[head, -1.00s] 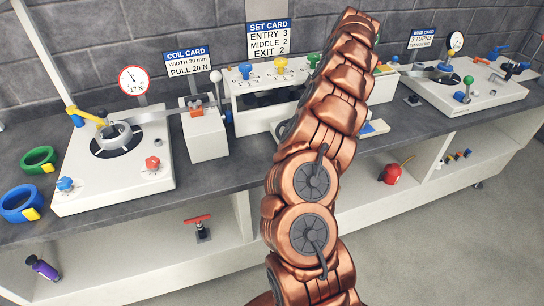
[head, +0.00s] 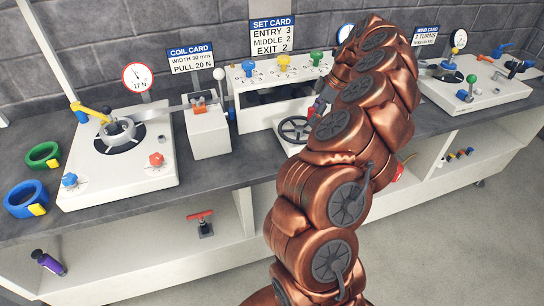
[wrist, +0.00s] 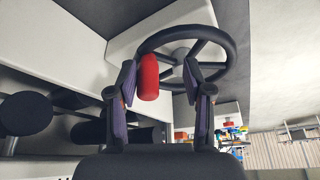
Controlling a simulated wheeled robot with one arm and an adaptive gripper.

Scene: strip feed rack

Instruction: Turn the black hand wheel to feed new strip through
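The black hand wheel (head: 294,129) sits on the front of the white roller stand, left of my arm in the head view. In the wrist view the black hand wheel (wrist: 222,50) is large, with spokes and a red handle (wrist: 148,77) on its rim. My gripper (wrist: 158,74) is open, its fingers spread on either side of the red handle, which lies nearer the left finger. I cannot tell whether that finger touches it. In the head view my gripper is mostly hidden by my arm.
The roller stand (head: 250,112) carries yellow, blue and green knobs on top. A coil plate (head: 120,180) with a yellow arm and a gauge stands left, and a winding plate (head: 490,95) right. Blue (head: 25,200) and green (head: 43,155) rings lie at the bench's left end.

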